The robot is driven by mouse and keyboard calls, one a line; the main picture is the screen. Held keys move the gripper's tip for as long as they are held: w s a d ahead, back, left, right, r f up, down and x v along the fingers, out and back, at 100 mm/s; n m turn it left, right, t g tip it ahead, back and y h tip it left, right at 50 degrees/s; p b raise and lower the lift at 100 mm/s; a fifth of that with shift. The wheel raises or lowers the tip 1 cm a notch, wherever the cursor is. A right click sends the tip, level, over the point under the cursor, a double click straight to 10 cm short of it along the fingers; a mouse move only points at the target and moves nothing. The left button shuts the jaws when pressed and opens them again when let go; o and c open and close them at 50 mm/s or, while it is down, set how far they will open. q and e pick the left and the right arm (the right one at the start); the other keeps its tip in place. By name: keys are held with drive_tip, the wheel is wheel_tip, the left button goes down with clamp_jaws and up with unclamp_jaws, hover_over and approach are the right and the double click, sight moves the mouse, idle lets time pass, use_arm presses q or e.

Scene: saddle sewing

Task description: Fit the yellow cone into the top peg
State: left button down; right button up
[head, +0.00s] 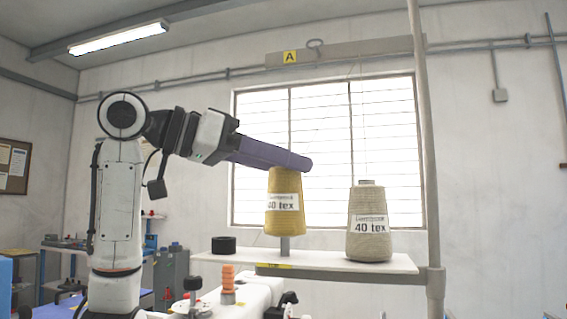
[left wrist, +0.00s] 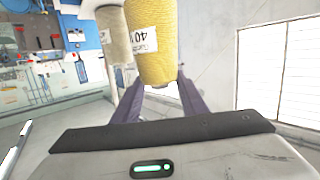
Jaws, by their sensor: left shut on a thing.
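The yellow cone (head: 285,219) is a yellow thread cone with a white "40 tex" label. My left gripper (head: 300,163) is shut on its top end and holds it upright over the shelf. A short grey peg (head: 285,243) shows directly below the cone, between its base and the shelf. Whether the peg's tip is inside the cone is hidden. In the left wrist view the yellow cone (left wrist: 152,50) sits between the two purple fingers (left wrist: 158,92). My right gripper is not in view.
A beige thread cone (head: 368,232) stands upright on the white shelf (head: 330,259), right of the yellow one. A black roll (head: 223,245) lies at the shelf's left. A grey vertical pole (head: 424,150) rises at the shelf's right end. An orange stack (head: 228,279) stands below.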

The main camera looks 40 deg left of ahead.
use_arm(q)
drive_tip(key=shift+d+f+b, duration=0.1)
drive_tip(key=shift+f+b, duration=0.3)
drive_tip(key=shift+f, duration=0.1)
